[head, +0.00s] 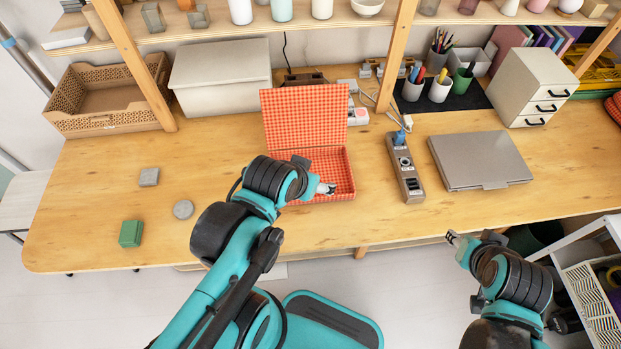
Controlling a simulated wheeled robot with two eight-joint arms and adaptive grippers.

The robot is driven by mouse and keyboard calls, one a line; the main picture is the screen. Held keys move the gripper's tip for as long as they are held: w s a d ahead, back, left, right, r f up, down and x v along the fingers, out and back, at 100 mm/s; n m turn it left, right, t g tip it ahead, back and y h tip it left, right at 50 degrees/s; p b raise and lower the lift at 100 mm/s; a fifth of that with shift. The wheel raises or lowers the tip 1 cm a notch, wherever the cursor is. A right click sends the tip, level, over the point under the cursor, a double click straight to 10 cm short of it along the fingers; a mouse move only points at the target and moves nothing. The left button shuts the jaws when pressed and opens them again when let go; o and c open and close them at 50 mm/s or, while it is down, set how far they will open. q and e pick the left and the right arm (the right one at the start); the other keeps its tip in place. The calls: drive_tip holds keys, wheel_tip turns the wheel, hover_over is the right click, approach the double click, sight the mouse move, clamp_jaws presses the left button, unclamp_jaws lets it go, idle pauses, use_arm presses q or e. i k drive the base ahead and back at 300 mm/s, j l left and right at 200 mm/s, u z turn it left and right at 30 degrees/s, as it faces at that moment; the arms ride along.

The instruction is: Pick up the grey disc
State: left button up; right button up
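The grey disc (183,209) lies flat on the wooden table at the left, between a grey square block (149,177) and a green block (131,233). My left gripper (328,189) is over the open red checkered box (343,168), to the right of the disc and apart from it. Its fingers are small and partly hidden by the arm, so I cannot tell whether they are open. My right gripper (452,238) is in front of the table's front edge, far right of the disc, with its fingertips apart and nothing visible between them.
A power strip (404,168) and a closed laptop (480,159) lie right of the red box. A white box (222,78) and a brown crate (104,97) stand at the back left. The table around the disc is mostly clear.

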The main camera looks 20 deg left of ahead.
sight(184, 210)
drive_tip(key=u, duration=0.4)
drive_tip(key=k+u, duration=0.1)
drive_tip(key=u, duration=0.75)
drive_tip(key=j+u, duration=0.1)
drive_tip(key=u, duration=0.3)
drive_tip(key=k+j+u, duration=0.1)
drive_tip(key=u, duration=0.3)
drive_tip(key=i+l+z, duration=0.15)
drive_tip(key=i+z, duration=0.2)
drive_tip(key=i, duration=0.15)
